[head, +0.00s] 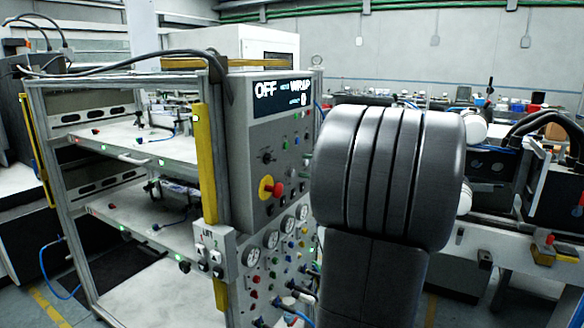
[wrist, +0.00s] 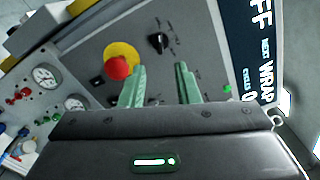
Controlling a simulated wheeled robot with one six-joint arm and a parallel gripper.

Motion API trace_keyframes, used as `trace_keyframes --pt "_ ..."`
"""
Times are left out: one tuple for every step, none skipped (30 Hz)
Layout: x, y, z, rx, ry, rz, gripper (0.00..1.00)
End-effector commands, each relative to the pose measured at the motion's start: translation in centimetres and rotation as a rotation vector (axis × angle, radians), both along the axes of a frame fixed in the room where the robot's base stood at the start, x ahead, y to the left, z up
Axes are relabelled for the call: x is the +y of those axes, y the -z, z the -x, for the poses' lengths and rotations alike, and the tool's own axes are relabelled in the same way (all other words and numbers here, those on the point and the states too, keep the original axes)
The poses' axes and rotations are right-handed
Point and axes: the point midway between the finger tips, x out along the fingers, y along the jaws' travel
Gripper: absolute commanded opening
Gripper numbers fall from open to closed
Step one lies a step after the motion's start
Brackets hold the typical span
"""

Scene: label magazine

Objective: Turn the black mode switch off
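The black mode switch (head: 267,157) is a small round knob on the grey control panel (head: 240,150), above the red button. In the wrist view the black knob (wrist: 158,43) lies beyond my fingertips, roughly in line with the gap between them. Its pointer direction is too small to read surely. My gripper (wrist: 160,77) is open and empty, its two green fingers apart and not seen touching the knob. In the head view the gripper is hidden behind my arm. The display (head: 284,95) reads OFF and WRAP with a 0.
A red mushroom button (head: 277,189) on a yellow base sits just below the switch; in the wrist view the red button (wrist: 118,67) is close beside the left finger. Pressure gauges (head: 271,238), small coloured buttons and a yellow post (head: 204,165) are nearby.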

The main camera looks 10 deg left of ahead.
Motion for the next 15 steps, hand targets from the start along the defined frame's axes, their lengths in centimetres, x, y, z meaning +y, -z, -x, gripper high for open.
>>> trace_keyframes --pt "-1.1 0.1 0.3 -0.001 0.005 0.000 0.29" --pt "-1.6 0.1 0.5 -0.001 0.004 0.001 0.29" --pt "-2.3 0.1 0.7 0.000 0.005 0.000 0.29" --pt "-2.7 0.1 0.9 0.000 0.003 0.000 0.29" --pt "-3.1 0.1 1.0 0.000 0.004 0.001 0.29" --pt "-3.5 0.1 1.2 0.000 0.003 0.000 0.29" --pt "-3.8 0.1 1.3 0.001 0.002 -0.001 0.29" --pt "-4.1 0.1 1.4 0.001 0.002 -0.001 0.29" --pt "-4.4 0.1 1.5 0.001 0.002 -0.001 0.29" --pt "-4.6 0.1 1.6 0.001 0.002 -0.001 0.29" --pt "-4.7 0.1 1.7 0.001 0.001 0.000 0.29" --pt "-4.8 0.1 1.7 0.001 0.000 0.000 0.29" --pt "-4.9 0.0 1.8 0.001 0.000 0.000 0.29" --pt "-5.0 0.0 1.8 0.001 0.000 0.000 0.29" --pt "-5.0 0.0 1.8 0.001 0.000 0.000 0.29"
